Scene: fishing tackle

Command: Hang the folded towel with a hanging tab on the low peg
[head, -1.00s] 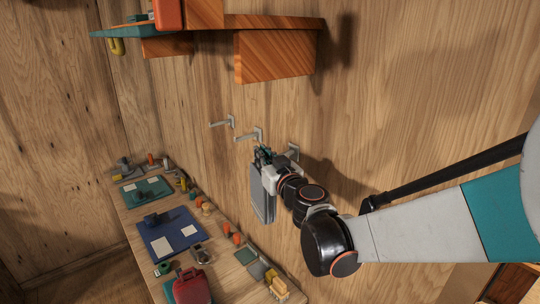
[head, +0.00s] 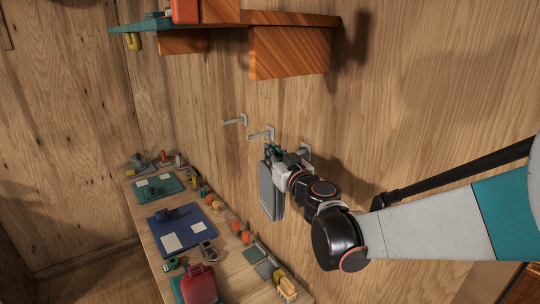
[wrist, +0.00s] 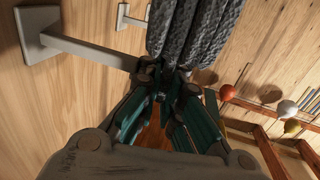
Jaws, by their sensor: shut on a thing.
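The folded towel (head: 269,196) is dark grey and hangs upright below my gripper (head: 273,153) in the head view. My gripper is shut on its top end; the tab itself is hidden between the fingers. In the wrist view, the towel's knitted grey folds (wrist: 192,30) run up from the fingertips (wrist: 165,75). A pale peg (wrist: 90,50) on a square wall plate reaches towards the fingertips; I cannot tell whether it touches them or the tab. In the head view, this nearest peg (head: 305,150) is partly hidden behind my gripper. I cannot tell which peg is the low one.
Two more pegs, a middle one (head: 262,134) and a far one (head: 235,121), stick out of the wooden wall. A wooden shelf (head: 290,52) is above. A long workbench (head: 150,225) with mats, floats and a red box (head: 200,284) is below.

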